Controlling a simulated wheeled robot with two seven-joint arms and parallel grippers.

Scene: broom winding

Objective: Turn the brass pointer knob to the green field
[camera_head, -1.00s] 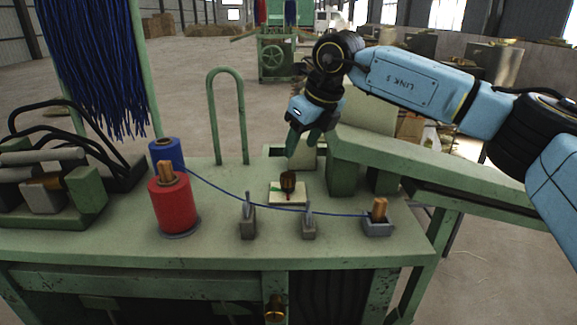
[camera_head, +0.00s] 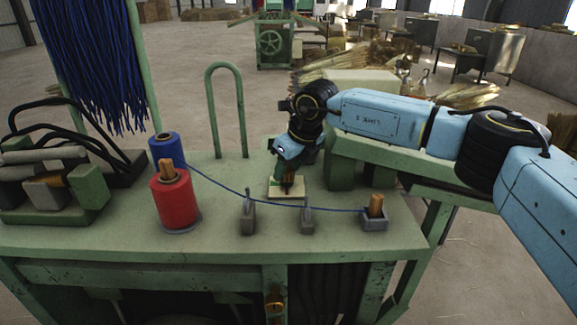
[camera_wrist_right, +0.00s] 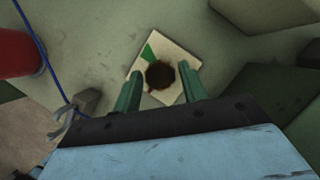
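The pointer knob (camera_wrist_right: 160,75) is a dark brown round shape in the right wrist view. It stands on a cream plate (camera_wrist_right: 184,56) with a green field (camera_wrist_right: 148,54) at its upper left; a small red mark shows at its lower left. In the head view the plate (camera_head: 272,192) lies on the green bench, the knob mostly hidden by my gripper. My right gripper (camera_head: 287,184) is down over the plate; in the wrist view its two green fingers (camera_wrist_right: 160,86) stand apart, one each side of the knob, with gaps visible. The knob's pointing direction is unclear. My left gripper is not in view.
A blue thread (camera_head: 225,190) runs from the blue spool (camera_head: 165,148) past two grey guides (camera_head: 248,220) to a grey holder (camera_head: 375,222) with a wooden peg. A red spool (camera_head: 174,203) stands left. A green block (camera_head: 341,172) is close right of the gripper.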

